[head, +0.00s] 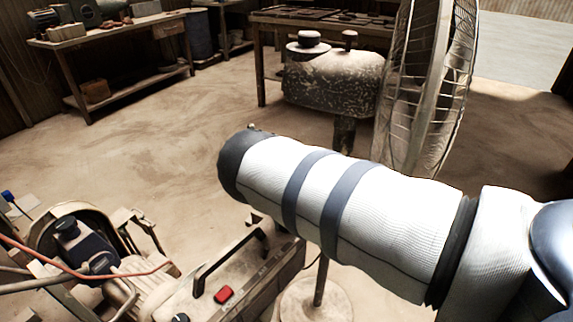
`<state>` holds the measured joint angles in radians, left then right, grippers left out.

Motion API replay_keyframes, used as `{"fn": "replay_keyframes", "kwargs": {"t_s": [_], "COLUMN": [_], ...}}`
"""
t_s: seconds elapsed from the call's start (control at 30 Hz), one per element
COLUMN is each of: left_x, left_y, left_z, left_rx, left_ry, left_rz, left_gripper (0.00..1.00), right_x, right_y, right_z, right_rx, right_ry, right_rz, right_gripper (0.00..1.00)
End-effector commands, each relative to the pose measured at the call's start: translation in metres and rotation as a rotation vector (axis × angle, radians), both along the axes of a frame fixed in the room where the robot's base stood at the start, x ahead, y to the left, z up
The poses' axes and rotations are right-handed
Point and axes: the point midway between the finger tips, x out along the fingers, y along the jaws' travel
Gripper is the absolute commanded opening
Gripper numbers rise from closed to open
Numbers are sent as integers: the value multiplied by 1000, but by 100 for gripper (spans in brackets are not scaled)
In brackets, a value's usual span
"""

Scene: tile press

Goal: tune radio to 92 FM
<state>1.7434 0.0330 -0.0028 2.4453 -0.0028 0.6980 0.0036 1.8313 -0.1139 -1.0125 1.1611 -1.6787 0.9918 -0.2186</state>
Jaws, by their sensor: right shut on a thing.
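The radio (205,305) is a worn, pale box at the bottom centre with a dark carry handle (225,262), a red button (224,295) and a dark knob (181,318). Its lower part is cut off by the frame edge. My right arm comes in from the right, and its white forearm and dark end are above the radio. My right gripper (258,219) is mostly hidden under the arm, close to the radio's far end, and is shut on part of the radio. Its fingertips and the exact part held are hidden. No tuning display is readable.
A motor-like machine (75,235) with cables stands left of the radio. A large fan (415,90) stands right behind my arm. A dark tank (335,80) is at the back by a table (258,50). A workbench (100,38) is at the back left. Open floor lies between.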

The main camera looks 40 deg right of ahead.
Motion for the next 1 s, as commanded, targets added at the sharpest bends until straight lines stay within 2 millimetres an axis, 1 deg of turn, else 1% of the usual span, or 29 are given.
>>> {"fn": "replay_keyframes", "kwargs": {"t_s": [0.2, 0.5, 0.7, 1.0], "left_x": [4, 7, 7, 7], "left_y": [0, 0, 0, 0], "left_z": [5, 8, 9, 9], "left_rx": [0, 0, 0, 0], "left_ry": [-12, -21, -23, -24], "left_rz": [1, 1, 1, 1], "left_gripper": [0, 0, 0, 0], "right_x": [0, 0, 0, -1], "right_y": [1, 0, 0, 0], "right_z": [1, 1, 0, 0], "right_rx": [2, 1, 1, 1], "right_ry": [-1, 0, 1, 1], "right_rz": [167, 321, 368, 384], "right_gripper": [0, 0, 0, 0]}}
